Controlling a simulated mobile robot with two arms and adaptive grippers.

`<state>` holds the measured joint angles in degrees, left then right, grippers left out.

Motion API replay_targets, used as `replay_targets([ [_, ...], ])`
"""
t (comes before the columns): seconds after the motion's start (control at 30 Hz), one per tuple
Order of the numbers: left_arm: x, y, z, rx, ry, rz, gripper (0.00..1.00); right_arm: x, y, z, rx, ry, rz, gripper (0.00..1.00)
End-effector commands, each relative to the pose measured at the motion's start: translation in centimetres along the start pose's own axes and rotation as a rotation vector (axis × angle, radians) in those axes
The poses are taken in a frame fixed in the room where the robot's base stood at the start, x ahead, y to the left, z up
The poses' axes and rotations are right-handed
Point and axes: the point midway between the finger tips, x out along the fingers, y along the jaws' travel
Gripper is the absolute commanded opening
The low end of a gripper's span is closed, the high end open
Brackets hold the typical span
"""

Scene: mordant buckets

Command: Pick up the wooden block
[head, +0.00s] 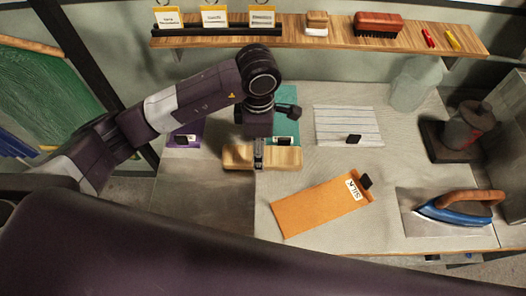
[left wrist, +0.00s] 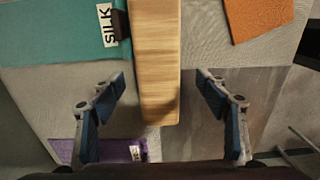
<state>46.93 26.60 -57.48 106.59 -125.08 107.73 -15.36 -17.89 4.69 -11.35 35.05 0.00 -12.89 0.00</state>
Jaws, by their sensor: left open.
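The wooden block (head: 286,158) is a light-brown, long piece lying crosswise on the grey table, near its front left. In the left wrist view, the block (left wrist: 155,50) runs down the middle of the picture and its near end lies between the fingers. My left gripper (head: 262,142) is above the block in the head view and hides part of it. In the left wrist view, my left gripper (left wrist: 160,85) is open, with one finger on each side of the block and a visible gap on both sides. My right gripper is not in view.
Teal (left wrist: 60,35) and purple (head: 181,129) sheets lie near the block. An orange sheet (head: 310,208) lies right of it. A shelf (head: 340,37) spans the back.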

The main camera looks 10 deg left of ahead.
Motion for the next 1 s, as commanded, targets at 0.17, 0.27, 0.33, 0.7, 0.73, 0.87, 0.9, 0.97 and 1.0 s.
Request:
replay_targets([
  [0.17, 2.1, 0.0, 0.3, -0.001, 0.002, -0.006, 0.68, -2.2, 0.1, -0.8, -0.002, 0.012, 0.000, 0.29],
  [0.27, 3.7, 0.0, 0.3, -0.002, 0.001, -0.005, 0.68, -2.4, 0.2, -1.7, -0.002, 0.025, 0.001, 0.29],
  [0.33, 4.3, 0.1, 0.3, 0.000, 0.000, -0.002, 0.68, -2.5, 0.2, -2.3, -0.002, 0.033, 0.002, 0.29],
  [0.7, 4.7, 0.1, 0.3, 0.000, -0.001, 0.000, 0.56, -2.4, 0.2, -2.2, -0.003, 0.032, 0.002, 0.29],
  [0.73, 4.7, 0.1, 0.3, 0.000, -0.001, 0.000, 0.53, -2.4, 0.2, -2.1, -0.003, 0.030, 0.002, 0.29],
  [0.87, 4.6, 0.1, 0.3, 0.000, -0.001, 0.000, 0.38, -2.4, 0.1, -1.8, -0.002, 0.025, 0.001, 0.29],
  [0.9, 4.6, 0.1, 0.3, 0.000, -0.001, 0.000, 0.34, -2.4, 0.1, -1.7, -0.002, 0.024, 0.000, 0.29],
  [0.97, 4.6, 0.1, 0.3, 0.000, -0.001, 0.000, 0.27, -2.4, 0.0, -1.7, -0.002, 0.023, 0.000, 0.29],
  [1.0, 4.6, 0.1, 0.3, 0.000, -0.001, 0.000, 0.23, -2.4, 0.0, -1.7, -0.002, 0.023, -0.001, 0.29],
])
